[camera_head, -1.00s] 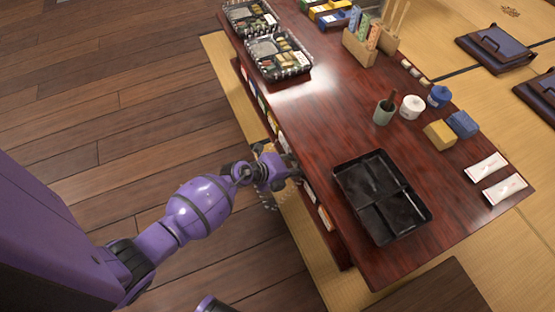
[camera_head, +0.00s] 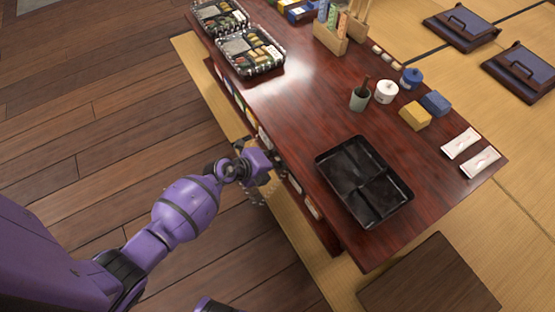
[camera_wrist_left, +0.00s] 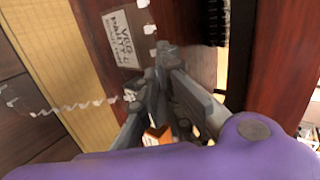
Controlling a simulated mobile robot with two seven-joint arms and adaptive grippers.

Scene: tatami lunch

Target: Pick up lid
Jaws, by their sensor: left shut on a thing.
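My left gripper (camera_head: 264,164) is at the near long side of the low table, beside its edge. It is shut on a clear lid (camera_head: 257,192), whose bumpy rim shows faintly beside the fingers. In the left wrist view the gripper fingers (camera_wrist_left: 155,78) are close together, and the lid's pale zigzag rim (camera_wrist_left: 68,106) runs off to the left. Most of the lid is see-through and hard to make out. My right gripper is out of view.
The dark red table (camera_head: 290,110) carries an empty black divided tray (camera_head: 363,180) near its front end. Two filled bento boxes (camera_head: 250,68) stand at the far left. A green cup (camera_head: 360,99) and several jars stand on the right. The wooden floor (camera_head: 90,150) left of the table is clear.

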